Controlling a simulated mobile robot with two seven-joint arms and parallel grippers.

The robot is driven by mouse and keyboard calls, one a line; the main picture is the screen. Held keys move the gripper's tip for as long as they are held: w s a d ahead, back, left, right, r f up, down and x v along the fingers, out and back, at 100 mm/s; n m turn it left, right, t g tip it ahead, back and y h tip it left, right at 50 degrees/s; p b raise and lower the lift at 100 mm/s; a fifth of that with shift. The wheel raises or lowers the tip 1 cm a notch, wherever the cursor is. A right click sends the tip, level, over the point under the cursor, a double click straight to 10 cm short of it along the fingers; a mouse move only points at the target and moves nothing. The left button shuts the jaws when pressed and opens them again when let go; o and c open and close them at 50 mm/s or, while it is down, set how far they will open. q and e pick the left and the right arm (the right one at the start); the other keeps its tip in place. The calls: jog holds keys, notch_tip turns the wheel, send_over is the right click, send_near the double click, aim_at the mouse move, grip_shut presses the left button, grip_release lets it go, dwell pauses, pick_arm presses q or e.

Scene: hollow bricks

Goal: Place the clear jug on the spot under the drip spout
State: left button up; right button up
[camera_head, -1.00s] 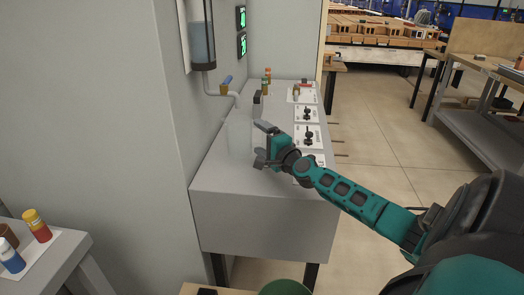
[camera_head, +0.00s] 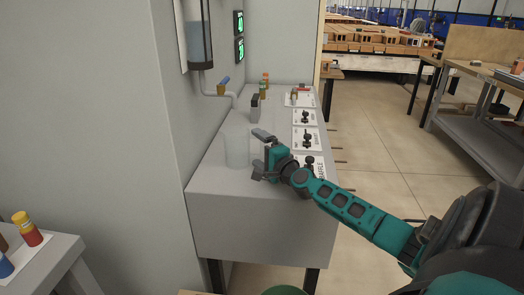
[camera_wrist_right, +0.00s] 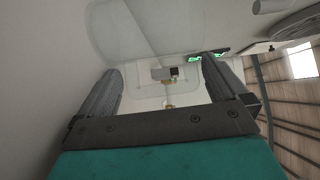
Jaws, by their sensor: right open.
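The clear jug (camera_head: 237,150) is a faint see-through shape on the grey counter (camera_head: 240,178), near its left front part. Its outline is hard to make out. The drip spout (camera_head: 234,97) is a grey pipe from the wall, behind the jug in the picture. The spot under it cannot be made out. My right gripper (camera_head: 259,153) is open just right of the jug, fingers pointing left at it. In the right wrist view the gripper (camera_wrist_right: 163,72) has its fingers wide apart, with see-through outlines ahead. My left gripper is out of view.
A clear tank (camera_head: 197,35) hangs on the wall above the spout. A dark upright piece (camera_head: 255,106) and small bottles (camera_head: 264,84) stand farther back. Knobs on white labels (camera_head: 306,116) line the counter's right side. A side table (camera_head: 45,262) with bottles is at lower left.

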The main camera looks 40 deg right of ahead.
jog(key=shift+r, duration=0.25)
jog(key=shift+s+f, duration=0.15)
jog(key=shift+s, duration=0.15)
jog(key=s, duration=0.3)
jog(key=s+a, duration=0.1)
jog(key=s, duration=0.2)
jog(key=s+p, duration=0.1)
jog(key=s, duration=0.2)
jog(key=shift+s+a, duration=0.25)
jog(key=shift+a, duration=0.15)
jog(key=shift+s+a, duration=0.15)
jog(key=shift+s, duration=0.75)
